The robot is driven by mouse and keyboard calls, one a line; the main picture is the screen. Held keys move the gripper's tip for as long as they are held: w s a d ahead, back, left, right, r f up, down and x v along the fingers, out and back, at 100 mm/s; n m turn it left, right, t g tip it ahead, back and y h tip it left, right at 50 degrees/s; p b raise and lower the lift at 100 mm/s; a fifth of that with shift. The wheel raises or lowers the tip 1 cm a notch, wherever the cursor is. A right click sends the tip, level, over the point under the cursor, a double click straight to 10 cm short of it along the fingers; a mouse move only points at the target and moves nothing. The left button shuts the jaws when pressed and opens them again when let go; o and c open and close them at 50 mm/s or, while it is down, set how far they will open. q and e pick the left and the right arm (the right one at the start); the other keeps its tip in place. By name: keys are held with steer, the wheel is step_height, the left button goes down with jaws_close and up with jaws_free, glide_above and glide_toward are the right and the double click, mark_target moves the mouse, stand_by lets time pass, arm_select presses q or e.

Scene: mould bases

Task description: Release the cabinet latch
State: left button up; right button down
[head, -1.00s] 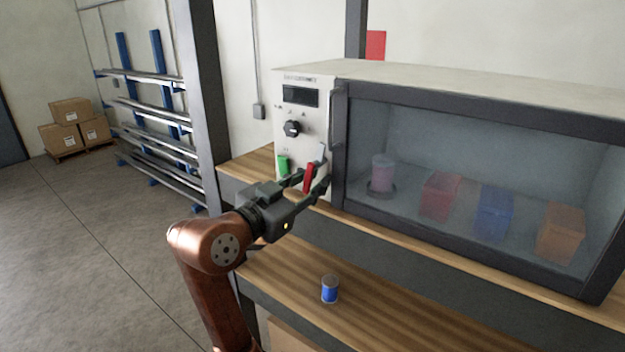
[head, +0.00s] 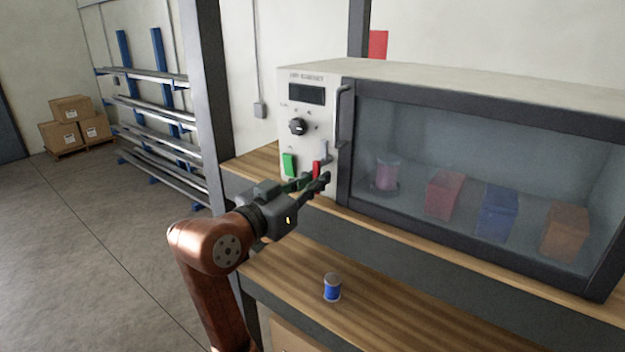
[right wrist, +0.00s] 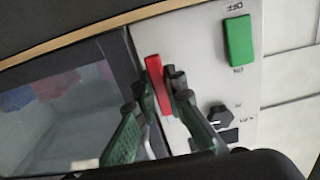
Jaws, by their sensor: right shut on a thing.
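The cabinet (head: 480,85) is a pale box with a dark-framed glass door (head: 430,130) on its right, which looks shut. Its left panel carries a red latch lever (head: 317,168), seen close up in the right wrist view (right wrist: 157,82). My right gripper (head: 315,181) is at this lever, one finger on each side, shut on it. The fingers partly cover the lever's lower part in the head view. A small grey piece (head: 323,150) sits just above the lever. My left gripper is not in view.
The panel also has a green switch (head: 289,164), a black dial (head: 298,127) and a dark display (head: 307,94). A vertical door handle (head: 342,115) stands close right of the lever. A blue can (head: 332,288) stands on the lower wooden shelf (head: 420,325).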

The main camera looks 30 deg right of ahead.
steer(key=c, duration=2)
jaws_free()
steer(key=shift+d, duration=0.2)
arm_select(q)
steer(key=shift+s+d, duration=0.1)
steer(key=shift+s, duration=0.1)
arm_select(e)
steer(key=shift+o, duration=0.2)
steer(key=shift+a, duration=0.1)
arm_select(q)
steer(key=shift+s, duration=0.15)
arm_select(e)
steer(key=shift+a, duration=0.15)
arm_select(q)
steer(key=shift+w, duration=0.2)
arm_select(e)
steer(key=v, duration=1.2)
steer(key=shift+f, duration=0.1)
